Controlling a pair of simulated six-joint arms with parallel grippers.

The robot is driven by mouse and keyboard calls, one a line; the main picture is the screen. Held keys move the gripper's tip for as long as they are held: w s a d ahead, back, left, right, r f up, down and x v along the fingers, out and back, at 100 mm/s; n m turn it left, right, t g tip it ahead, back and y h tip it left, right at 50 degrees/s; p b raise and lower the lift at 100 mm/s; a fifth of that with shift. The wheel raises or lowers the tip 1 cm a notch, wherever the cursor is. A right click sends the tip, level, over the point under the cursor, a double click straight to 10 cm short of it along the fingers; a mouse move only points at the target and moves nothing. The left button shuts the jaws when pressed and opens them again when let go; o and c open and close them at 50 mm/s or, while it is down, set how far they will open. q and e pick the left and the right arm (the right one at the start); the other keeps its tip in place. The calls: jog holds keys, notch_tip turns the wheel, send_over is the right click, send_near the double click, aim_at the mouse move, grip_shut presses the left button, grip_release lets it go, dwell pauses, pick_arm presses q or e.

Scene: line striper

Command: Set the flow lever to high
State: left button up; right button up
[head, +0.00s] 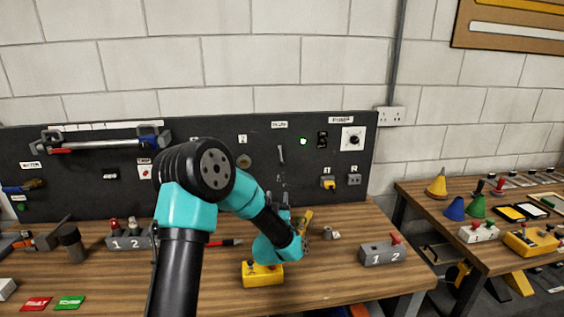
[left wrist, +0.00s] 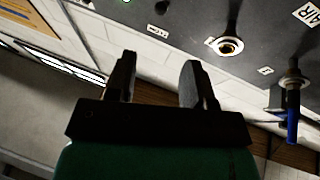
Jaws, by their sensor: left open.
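A slim grey lever (head: 281,153) hangs on the dark panel under a small label (head: 280,125); the label is too small to read surely. My left gripper (head: 284,210) is in front of the panel, below this lever and apart from it. Its two fingers are open and empty in the left wrist view (left wrist: 158,82). That view also shows a round metal fitting with a dark stem (left wrist: 230,45) and a blue handle (left wrist: 292,118) on the panel, both beyond the fingers; I cannot tell which is the flow lever. My right gripper is not in view.
The dark panel (head: 90,180) carries a round knob (head: 243,161), a green light (head: 303,141) and a dial (head: 352,139). On the bench stand a yellow box (head: 262,274) below my left arm and a grey switch box (head: 382,254) to the right.

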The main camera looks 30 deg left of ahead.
aim_at(282, 166)
pick_arm(q)
jog(key=x, duration=1.7)
jog(key=shift+w+a+r, duration=0.1)
jog(key=shift+w+r, duration=0.05)
jog(key=shift+w, duration=0.05)
grip_shut()
dwell(0.4)
